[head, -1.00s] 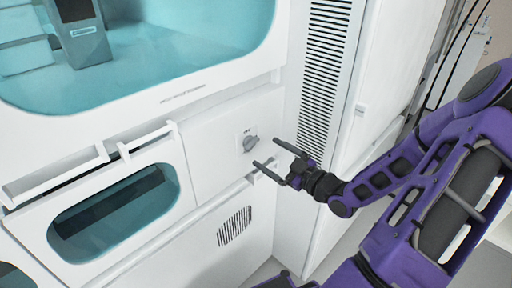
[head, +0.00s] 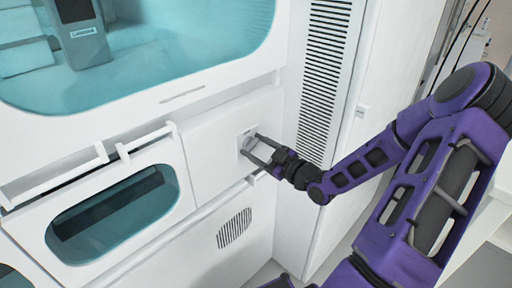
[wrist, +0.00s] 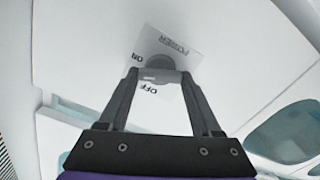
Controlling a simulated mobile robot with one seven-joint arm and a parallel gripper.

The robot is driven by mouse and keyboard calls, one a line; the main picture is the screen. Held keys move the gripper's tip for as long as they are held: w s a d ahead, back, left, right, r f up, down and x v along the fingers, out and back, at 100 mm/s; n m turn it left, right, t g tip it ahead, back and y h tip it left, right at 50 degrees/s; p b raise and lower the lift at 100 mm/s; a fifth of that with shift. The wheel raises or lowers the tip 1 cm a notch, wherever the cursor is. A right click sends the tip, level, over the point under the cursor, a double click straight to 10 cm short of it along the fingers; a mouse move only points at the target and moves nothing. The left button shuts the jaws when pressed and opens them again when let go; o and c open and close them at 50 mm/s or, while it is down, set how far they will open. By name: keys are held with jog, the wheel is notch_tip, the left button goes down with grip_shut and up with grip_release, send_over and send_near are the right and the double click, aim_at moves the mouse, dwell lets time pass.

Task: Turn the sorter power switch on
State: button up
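The sorter power switch is a grey rotary knob (wrist: 160,64) on a white label plate (wrist: 186,48) marked POWER, ON and OFF. In the head view, the switch plate (head: 245,134) sits on the white front panel, with the knob partly hidden by my gripper (head: 251,145). My gripper (wrist: 160,74) points at the panel with its two fingers apart, one on each side of the knob. I cannot tell whether the fingers touch it. Which mark the knob points at is not clear.
A white handle rail (head: 146,139) juts from the panel to the left, above a lower teal window (head: 115,213). A large teal window (head: 150,60) is above. A vented column (head: 322,75) stands right of the switch.

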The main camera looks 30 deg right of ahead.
jog(key=c, duration=0.6)
jog(key=shift+o, duration=0.2)
jog(key=shift+r+m+p, duration=0.25)
jog(key=shift+m+p, duration=0.75)
jog(key=shift+f+m+p, duration=0.25)
jog(key=shift+m+p, duration=0.35)
jog(key=shift+m, duration=0.8)
jog(key=shift+d, duration=0.1)
jog(key=o, duration=1.4)
jog(key=v, duration=1.7)
jog(key=shift+s+r+p, duration=0.1)
jog(key=shift+s+p, duration=0.1)
jog(key=shift+p, duration=0.1)
